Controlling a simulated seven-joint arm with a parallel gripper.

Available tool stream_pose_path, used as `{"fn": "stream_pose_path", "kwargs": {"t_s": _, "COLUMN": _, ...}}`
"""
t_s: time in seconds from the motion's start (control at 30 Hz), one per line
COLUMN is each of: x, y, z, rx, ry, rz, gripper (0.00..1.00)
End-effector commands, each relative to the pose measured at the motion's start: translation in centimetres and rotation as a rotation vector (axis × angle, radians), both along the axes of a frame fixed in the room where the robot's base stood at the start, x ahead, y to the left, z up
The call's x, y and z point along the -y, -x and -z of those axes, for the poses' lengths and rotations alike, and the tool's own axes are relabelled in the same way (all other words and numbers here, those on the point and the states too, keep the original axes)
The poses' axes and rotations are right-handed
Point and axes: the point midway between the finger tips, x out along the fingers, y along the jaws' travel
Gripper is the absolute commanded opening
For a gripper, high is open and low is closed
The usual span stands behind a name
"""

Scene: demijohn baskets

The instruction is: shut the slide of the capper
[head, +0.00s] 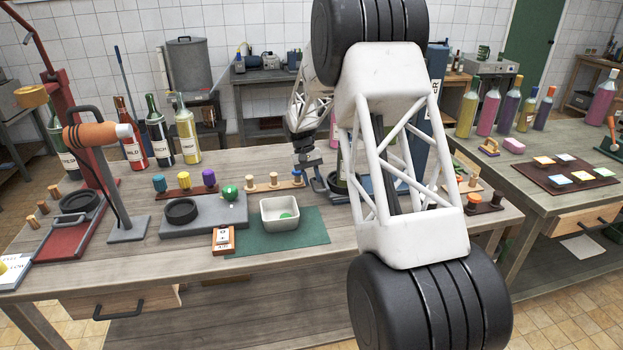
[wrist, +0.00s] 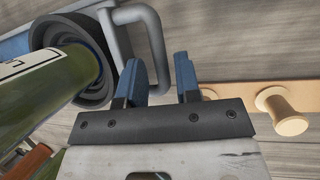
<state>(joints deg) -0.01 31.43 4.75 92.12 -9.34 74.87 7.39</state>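The capper shows in part in the wrist view: a blue body (wrist: 14,45) with a black ring seat (wrist: 52,32) and a curved grey handle (wrist: 152,40). A green bottle (wrist: 45,88) stands in or against the ring. My gripper (wrist: 160,82) is open, with one blue finger on each side of the handle's outer bar. I cannot tell whether either finger touches the bar. In the head view my gripper (head: 317,186) is low over the bench beside the capper. My arm hides most of the capper there; its tall blue column (head: 434,85) shows behind the arm.
A wooden peg rack (head: 274,187) stands left of my gripper; one of its pegs (wrist: 283,110) is close to the right finger in the wrist view. A white bin (head: 281,213) sits on a green mat (head: 312,230). Bottles (head: 184,130) stand at the bench's back left.

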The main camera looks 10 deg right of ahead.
Motion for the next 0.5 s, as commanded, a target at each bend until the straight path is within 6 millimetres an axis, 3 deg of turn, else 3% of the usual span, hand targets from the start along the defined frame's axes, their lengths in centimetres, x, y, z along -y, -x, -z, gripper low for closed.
{"fn": "stream_pose_path", "kwargs": {"t_s": 0.03, "x": -0.01, "y": 0.0, "z": 0.0, "rx": 0.0, "ry": 0.0, "rz": 0.0, "gripper": 0.23}}
{"fn": "stream_pose_path", "kwargs": {"t_s": 0.2, "x": -0.01, "y": 0.0, "z": 0.0, "rx": 0.0, "ry": 0.0, "rz": 0.0, "gripper": 0.0}}
{"fn": "stream_pose_path", "kwargs": {"t_s": 0.5, "x": 0.05, "y": -0.01, "z": -0.01, "rx": 0.0, "ry": 0.0, "rz": 0.0, "gripper": 0.0}}
